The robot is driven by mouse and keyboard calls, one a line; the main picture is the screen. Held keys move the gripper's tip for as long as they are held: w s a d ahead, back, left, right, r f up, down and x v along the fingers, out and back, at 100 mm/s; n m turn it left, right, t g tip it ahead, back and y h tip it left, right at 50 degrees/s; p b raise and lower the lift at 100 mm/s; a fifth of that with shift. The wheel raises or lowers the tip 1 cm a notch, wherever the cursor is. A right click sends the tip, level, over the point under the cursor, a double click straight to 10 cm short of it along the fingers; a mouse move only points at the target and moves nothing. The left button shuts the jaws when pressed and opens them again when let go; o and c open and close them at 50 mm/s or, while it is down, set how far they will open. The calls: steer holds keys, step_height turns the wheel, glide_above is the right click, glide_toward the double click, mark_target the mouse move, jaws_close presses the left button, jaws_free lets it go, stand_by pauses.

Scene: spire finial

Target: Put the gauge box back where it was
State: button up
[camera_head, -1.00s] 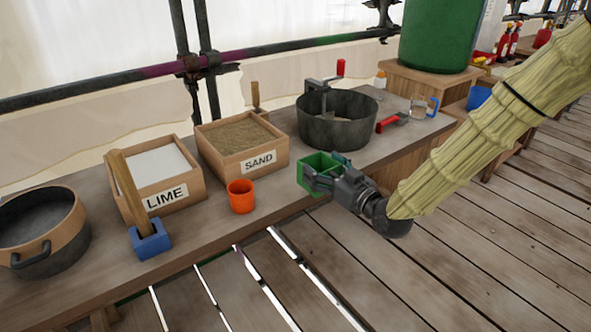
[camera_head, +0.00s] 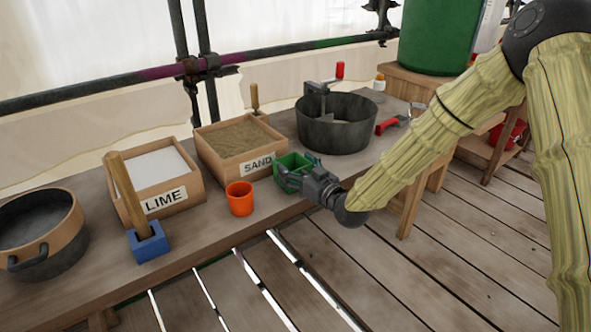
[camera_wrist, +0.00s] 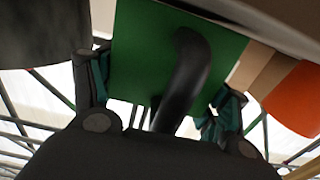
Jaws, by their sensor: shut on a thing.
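The green gauge box (camera_head: 293,170) is an open-topped box with a dark handle, in front of the sand box at the table's front edge. My gripper (camera_head: 307,179) is shut on it from the right. In the wrist view the green face of the box (camera_wrist: 165,65) fills the space between my two fingers (camera_wrist: 160,95), with the dark curved handle in front. I cannot tell whether the box touches the table.
An orange cup (camera_head: 240,199) stands just left of the gauge box. The sand box (camera_head: 257,166), lime box (camera_head: 166,199), dark mixing pan (camera_head: 337,135) and blue block holding a wooden handle (camera_head: 148,243) are on the table (camera_head: 205,237). A red-handled tool (camera_head: 388,125) lies right.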

steer(key=shift+f, duration=0.15)
steer(key=shift+f, duration=0.15)
steer(key=o, duration=1.1)
steer(key=shift+r, duration=0.25)
steer(key=v, duration=1.2)
steer(key=shift+f, duration=0.1)
